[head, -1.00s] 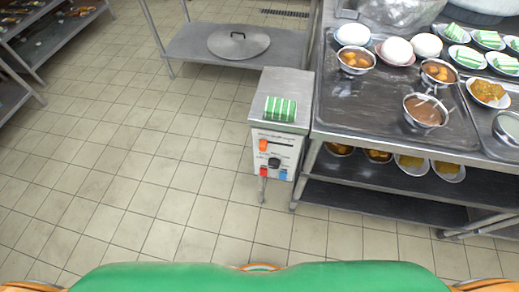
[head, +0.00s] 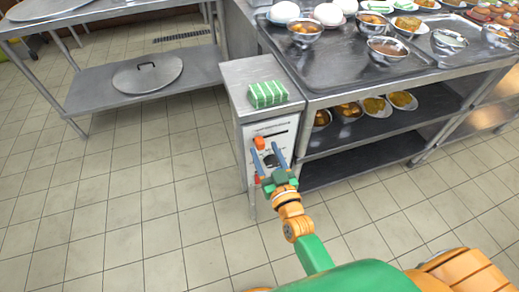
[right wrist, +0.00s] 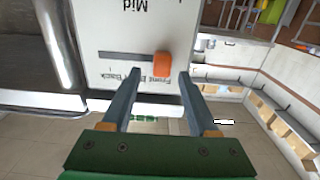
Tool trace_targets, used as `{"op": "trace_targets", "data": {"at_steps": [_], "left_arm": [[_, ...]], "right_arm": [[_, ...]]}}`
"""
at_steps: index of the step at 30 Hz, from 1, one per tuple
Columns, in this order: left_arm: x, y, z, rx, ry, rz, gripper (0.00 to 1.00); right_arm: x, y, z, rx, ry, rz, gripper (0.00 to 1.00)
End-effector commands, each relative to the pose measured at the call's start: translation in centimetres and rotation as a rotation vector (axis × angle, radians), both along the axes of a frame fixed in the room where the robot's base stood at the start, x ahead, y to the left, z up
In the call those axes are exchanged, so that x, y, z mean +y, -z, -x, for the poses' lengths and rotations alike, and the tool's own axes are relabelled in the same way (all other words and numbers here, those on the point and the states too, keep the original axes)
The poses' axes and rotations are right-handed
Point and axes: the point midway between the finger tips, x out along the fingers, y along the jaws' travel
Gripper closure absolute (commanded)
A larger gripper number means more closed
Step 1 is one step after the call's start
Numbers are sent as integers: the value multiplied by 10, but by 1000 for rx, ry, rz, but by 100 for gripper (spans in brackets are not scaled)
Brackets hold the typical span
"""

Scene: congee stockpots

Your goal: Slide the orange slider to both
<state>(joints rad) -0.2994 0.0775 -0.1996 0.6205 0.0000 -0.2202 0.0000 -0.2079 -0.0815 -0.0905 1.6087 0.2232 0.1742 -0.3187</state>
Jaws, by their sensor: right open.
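The orange slider (head: 259,142) is on the front panel of a grey control box (head: 270,132), at the left end of a dark horizontal slot. It also shows in the right wrist view (right wrist: 161,64), where the panel appears upside down and the slider is at the slot's right end. My right gripper (head: 265,149) is open in front of the panel. In the right wrist view its two fingertips (right wrist: 159,74) lie to either side of the slider, nearer the left finger's gap than touching; contact cannot be told. The panel's lower controls are partly hidden by the gripper. My left gripper is not in view.
A green-and-white striped bundle (head: 268,94) sits on top of the box. A steel counter (head: 330,75) with bowls and plates stands to the right, with lower shelves of bowls. A low shelf with a round lid (head: 147,74) is to the left. The tiled floor in front is clear.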

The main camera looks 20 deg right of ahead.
Motion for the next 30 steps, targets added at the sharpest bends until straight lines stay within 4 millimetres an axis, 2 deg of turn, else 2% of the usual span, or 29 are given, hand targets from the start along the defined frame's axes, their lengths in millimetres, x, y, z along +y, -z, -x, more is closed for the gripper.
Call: {"op": "trace_targets", "data": {"at_steps": [1, 4, 12, 14, 19, 30], "left_arm": [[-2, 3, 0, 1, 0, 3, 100], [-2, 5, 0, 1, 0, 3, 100], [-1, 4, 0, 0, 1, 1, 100], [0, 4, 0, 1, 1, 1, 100], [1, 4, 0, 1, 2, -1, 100], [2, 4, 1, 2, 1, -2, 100]], "right_arm": [[0, 1, -9, -3, 0, 0, 40], [1, 1, -21, 0, -1, -1, 40], [1, 1, -25, 3, -1, -1, 40], [1, 1, -25, 3, -1, -1, 53], [1, 1, -25, 3, -1, 0, 99], [1, 1, -25, 4, -1, 0, 100]]}}
